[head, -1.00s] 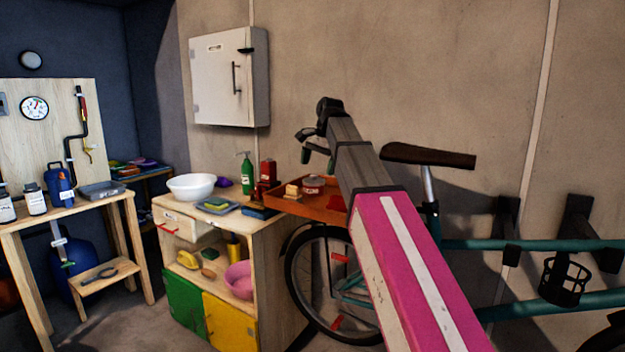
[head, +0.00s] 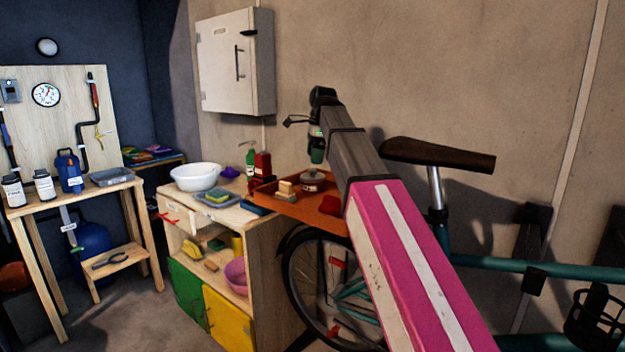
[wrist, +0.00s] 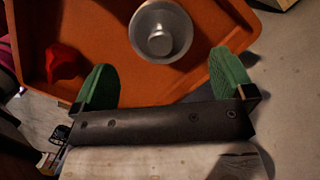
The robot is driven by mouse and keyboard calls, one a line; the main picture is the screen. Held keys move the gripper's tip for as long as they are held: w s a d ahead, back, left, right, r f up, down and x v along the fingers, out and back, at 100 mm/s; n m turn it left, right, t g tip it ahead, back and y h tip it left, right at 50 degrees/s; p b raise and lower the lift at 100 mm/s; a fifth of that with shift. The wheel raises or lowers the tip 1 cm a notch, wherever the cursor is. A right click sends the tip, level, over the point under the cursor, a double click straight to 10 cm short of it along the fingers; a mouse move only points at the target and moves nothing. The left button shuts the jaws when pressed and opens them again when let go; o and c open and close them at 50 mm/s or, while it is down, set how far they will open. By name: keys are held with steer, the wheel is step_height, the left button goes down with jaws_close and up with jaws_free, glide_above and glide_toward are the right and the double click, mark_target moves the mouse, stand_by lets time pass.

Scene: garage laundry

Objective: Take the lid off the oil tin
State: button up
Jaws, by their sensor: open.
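A round, low tin (head: 312,186) with a grey lid and a knob on top stands on an orange tray. I take it for the oil tin; no label is readable. The wrist view shows its grey metal lid (wrist: 162,28) from above, with the round knob in the middle. The lid is on the tin. My gripper (head: 317,152) is above the tin in the head view, pointing down. In the wrist view my gripper (wrist: 164,78) has its two green fingers wide apart and empty. The lid lies ahead of the fingertips, not between them.
The orange tray (wrist: 112,75) has raised rims and also holds a red object (wrist: 63,63) and a tan block (head: 286,188). A red can (head: 262,166), a green bottle (head: 250,158) and a white bowl (head: 195,177) stand left. A bicycle saddle (head: 437,155) is right of my arm.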

mark_target(313, 169)
steer(key=shift+a+f, duration=0.2)
steer(key=shift+f, duration=1.35)
steer(key=shift+a+f, duration=0.15)
steer(key=shift+f, duration=1.35)
steer(key=c, duration=0.7)
